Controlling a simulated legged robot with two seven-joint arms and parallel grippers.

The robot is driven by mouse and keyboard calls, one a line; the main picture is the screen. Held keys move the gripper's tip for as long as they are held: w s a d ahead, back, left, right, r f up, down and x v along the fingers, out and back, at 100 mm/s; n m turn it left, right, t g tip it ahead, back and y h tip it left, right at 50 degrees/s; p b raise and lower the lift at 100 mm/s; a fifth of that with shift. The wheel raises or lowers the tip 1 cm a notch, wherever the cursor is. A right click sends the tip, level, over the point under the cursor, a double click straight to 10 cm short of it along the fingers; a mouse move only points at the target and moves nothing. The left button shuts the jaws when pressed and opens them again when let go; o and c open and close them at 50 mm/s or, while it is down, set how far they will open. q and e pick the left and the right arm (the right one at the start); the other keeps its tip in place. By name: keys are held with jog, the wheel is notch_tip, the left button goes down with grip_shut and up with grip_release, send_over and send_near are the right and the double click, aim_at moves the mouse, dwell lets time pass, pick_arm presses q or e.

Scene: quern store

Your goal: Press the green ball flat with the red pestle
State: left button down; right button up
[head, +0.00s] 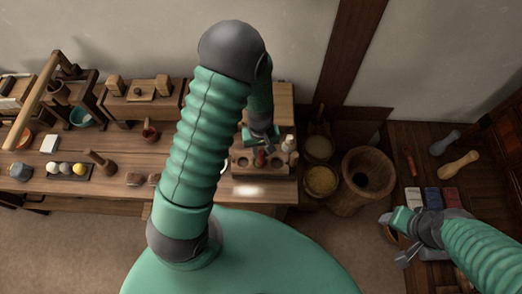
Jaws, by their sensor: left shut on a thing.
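My left gripper (262,138) points down over a wooden block with round hollows (240,170) at the right end of the long bench. It is shut on a small red thing, seemingly the red pestle (260,159), whose red lower end shows just below the fingers. I cannot tell whether that end touches the block. No ball clearly green shows; several small pale and yellowish balls (65,168) sit on a dark tray at the bench's left. My arm hides part of the bench.
A large wooden mortar (369,176) and a tub of yellow grain (321,181) stand beside the bench. A dark table (430,180) at the right holds coloured blocks and pestle-shaped tools.

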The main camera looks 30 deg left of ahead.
pick_arm(q)
jog(key=shift+s+f, duration=0.1)
jog(key=shift+s, duration=0.05)
dwell(0.3)
jog(key=shift+w+r+p, duration=0.2)
jog(key=shift+r+p, duration=1)
jog(key=shift+p, duration=0.05)
notch_tip(320, 180, up, 2)
jog(key=shift+r+p, duration=0.15)
jog(key=shift+p, duration=0.85)
notch_tip(320, 180, up, 3)
jog(key=p, duration=0.2)
jog(key=shift+p, duration=0.35)
jog(key=shift+a, duration=0.1)
